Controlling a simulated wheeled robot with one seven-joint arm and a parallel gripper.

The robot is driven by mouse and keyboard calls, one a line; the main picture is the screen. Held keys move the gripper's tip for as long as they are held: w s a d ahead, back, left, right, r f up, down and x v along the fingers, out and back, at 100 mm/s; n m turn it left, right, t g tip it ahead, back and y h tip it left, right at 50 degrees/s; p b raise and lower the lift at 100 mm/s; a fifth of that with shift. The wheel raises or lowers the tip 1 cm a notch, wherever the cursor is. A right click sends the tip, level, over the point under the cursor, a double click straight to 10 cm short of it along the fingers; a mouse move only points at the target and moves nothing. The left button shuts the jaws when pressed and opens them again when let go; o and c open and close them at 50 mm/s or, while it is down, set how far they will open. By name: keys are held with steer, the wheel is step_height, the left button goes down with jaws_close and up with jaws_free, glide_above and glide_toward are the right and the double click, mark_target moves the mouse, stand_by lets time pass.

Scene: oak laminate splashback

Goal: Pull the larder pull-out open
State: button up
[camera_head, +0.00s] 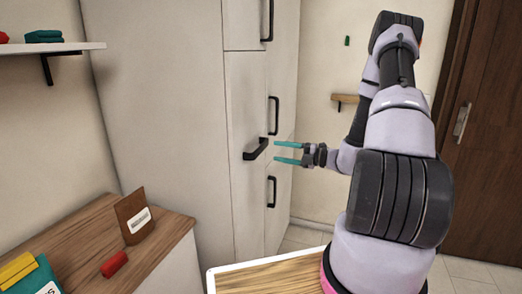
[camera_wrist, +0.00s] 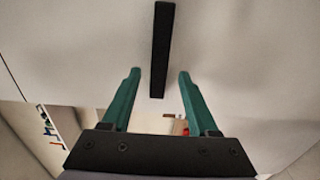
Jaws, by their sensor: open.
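The larder pull-out (camera_head: 246,92) is a tall, pale front on the cabinet, and it looks flush with the fronts around it. A black bar handle (camera_head: 257,149) stands out from it. My gripper (camera_head: 275,152) has two teal fingers spread apart, just to the right of the handle and pointing at it, with nothing between them that I can see in the head view. In the wrist view the black handle (camera_wrist: 162,45) runs down the middle, lined up with the gap between the fingertips (camera_wrist: 159,74). Contact with the handle is not visible.
Other black handles sit close by on neighbouring fronts, one above right (camera_head: 273,115) and one below (camera_head: 271,191). A wooden counter (camera_head: 85,225) with a brown box (camera_head: 133,215) and a red item (camera_head: 114,264) is at lower left. A brown door (camera_head: 490,120) is at right.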

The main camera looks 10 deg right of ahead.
mark_target(262, 149)
steer(key=x, duration=0.7)
steer(key=shift+w+a, duration=0.2)
steer(key=shift+a, duration=0.2)
jaws_close()
steer(key=shift+f, duration=0.1)
stand_by(0.9)
